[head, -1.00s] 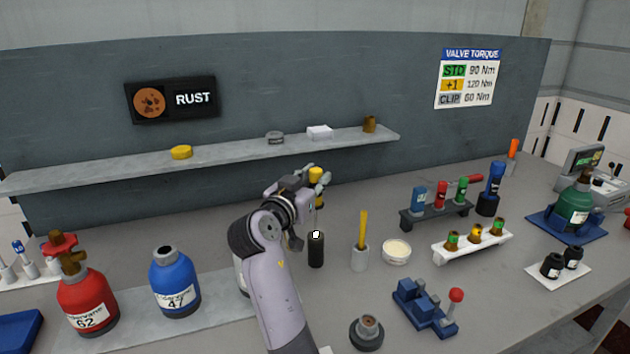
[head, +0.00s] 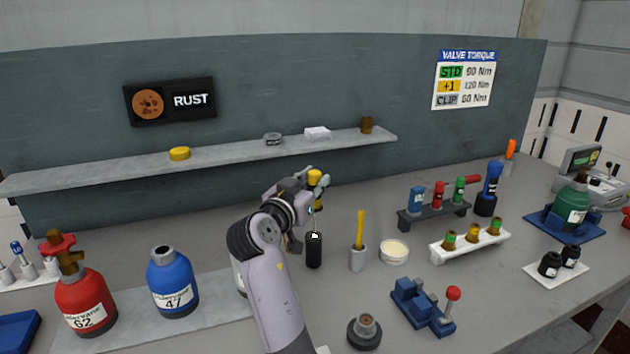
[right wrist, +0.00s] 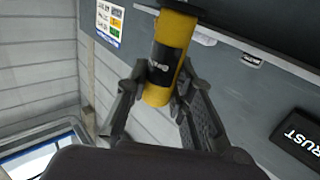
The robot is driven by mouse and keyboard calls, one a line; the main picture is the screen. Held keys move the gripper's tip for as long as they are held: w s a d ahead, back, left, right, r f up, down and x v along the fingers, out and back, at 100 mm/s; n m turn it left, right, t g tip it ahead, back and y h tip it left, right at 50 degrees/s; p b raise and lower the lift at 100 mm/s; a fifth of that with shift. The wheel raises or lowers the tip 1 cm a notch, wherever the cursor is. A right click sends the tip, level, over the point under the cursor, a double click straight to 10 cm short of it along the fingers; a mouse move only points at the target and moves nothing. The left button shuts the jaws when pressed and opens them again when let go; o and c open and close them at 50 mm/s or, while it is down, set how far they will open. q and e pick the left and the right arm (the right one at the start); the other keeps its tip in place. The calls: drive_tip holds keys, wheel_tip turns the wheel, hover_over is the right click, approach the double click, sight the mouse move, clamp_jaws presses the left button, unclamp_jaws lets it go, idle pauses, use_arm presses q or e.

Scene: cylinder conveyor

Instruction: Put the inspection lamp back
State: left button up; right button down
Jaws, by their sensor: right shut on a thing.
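The inspection lamp, yellow with a black band (right wrist: 165,60), is between the fingers of my right gripper (right wrist: 155,95), which is shut on it. In the head view, its yellow top (head: 315,176) shows at my right gripper (head: 318,184). It is roughly upright, directly above a black cylindrical holder (head: 314,254) on the bench. A small white spot shows at the holder's top. I cannot tell whether the lamp's lower end touches or enters the holder. My left gripper is not in view.
A grey cup with a yellow-handled tool (head: 358,258) and a round pale dish (head: 394,252) stand right of the holder. A blue bottle (head: 173,283) and a red bottle (head: 85,303) are left. A blue fixture (head: 423,307) is in front. A shelf (head: 230,150) runs behind.

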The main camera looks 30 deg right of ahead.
drive_tip(key=shift+d+r, duration=0.1)
drive_tip(key=shift+r, duration=0.15)
drive_tip(key=shift+w+r, duration=0.1)
drive_tip(key=shift+w, duration=0.1)
idle(0.5)
drive_tip(key=shift+s+b, duration=0.15)
drive_tip(key=shift+b, duration=0.15)
idle(0.7)
drive_tip(key=shift+r+b, duration=0.15)
drive_tip(key=shift+b, duration=0.15)
drive_tip(key=shift+s+a+f, duration=0.1)
drive_tip(key=shift+a+f, duration=0.1)
drive_tip(key=shift+f, duration=0.05)
